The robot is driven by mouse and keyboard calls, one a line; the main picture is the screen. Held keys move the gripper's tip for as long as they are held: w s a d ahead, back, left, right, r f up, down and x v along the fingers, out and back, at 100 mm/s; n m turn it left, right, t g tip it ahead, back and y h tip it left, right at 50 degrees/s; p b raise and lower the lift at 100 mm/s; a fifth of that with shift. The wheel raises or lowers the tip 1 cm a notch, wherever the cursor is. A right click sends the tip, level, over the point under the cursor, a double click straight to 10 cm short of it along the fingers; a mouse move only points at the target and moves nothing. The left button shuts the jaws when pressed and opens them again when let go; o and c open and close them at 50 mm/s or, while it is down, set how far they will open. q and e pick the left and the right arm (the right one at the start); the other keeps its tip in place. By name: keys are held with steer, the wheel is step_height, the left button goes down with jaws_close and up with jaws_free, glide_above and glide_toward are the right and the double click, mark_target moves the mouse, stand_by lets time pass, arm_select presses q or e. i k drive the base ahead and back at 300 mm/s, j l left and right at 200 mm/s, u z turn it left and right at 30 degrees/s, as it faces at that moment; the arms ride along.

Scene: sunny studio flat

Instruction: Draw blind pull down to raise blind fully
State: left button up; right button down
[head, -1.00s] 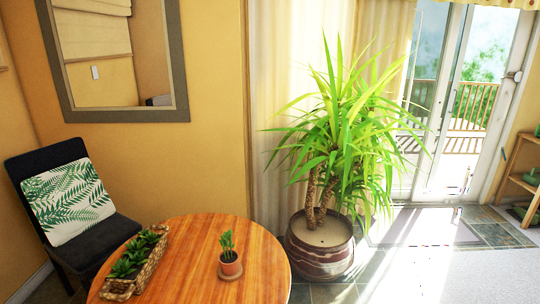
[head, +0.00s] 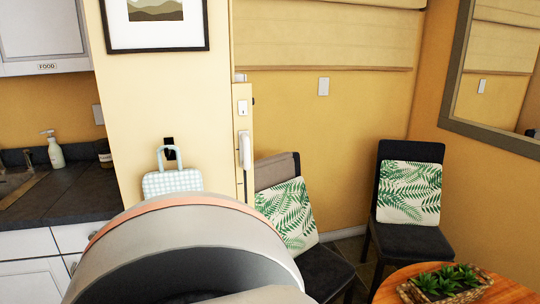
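A beige fabric blind (head: 330,40) with horizontal folds hangs on the yellow wall at the top centre. Its dark lower edge shows above a small white wall plate (head: 323,86); its top is cut off by the frame. I cannot make out a pull or cord on the blind. Neither gripper is in view. A large grey, rounded arm part of mine fills the bottom centre and hides what is behind it.
Two dark chairs with leaf-patterned cushions (head: 410,192) (head: 288,212) stand below the blind. A round wooden table (head: 385,290) with a succulent planter (head: 445,284) is at the lower right. A mirror (head: 500,135) hangs right. A kitchen counter (head: 70,187) is left.

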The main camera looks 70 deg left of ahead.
mark_target(244, 138)
steer(key=u, duration=2.5)
